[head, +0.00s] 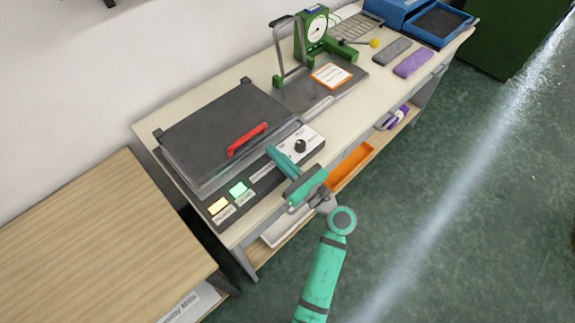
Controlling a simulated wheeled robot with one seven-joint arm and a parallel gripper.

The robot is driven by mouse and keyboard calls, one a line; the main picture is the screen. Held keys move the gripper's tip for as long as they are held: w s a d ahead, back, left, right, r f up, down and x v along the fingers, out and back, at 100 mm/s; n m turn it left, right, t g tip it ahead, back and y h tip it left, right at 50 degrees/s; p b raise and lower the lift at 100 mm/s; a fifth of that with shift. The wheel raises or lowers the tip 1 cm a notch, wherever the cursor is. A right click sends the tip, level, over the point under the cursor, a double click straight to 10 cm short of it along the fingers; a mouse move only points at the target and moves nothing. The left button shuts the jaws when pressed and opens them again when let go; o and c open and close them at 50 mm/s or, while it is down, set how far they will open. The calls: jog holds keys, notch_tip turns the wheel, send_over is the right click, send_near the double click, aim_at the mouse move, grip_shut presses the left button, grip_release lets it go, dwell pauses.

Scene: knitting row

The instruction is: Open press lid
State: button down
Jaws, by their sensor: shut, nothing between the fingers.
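The press has a large dark grey lid (222,125) that lies flat, down over its base, at the left of the bench. A red bar handle (248,139) is fixed along the lid's front edge. My teal gripper (273,152) is just in front and to the right of the handle, seemingly apart from it. Its fingers are shut and empty, pointing toward the lid. The press's front panel with a black knob (300,146) shows beside the gripper, partly hidden by it.
A green dial gauge (316,32) with a metal frame stands behind right. A blue bin (440,22) is at the far end. A wooden table (100,235) is at the left. Green floor is open at the right.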

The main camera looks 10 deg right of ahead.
jog(key=shift+w+a+r, duration=0.25)
jog(key=shift+w+r, duration=0.1)
jog(key=shift+r, duration=0.2)
jog(key=shift+w+a+r, duration=0.25)
jog(key=shift+w+r, duration=0.1)
jog(key=shift+r, duration=0.25)
jog(key=shift+w+a+r, duration=0.25)
jog(key=shift+w+r, duration=0.1)
jog(key=shift+r, duration=0.2)
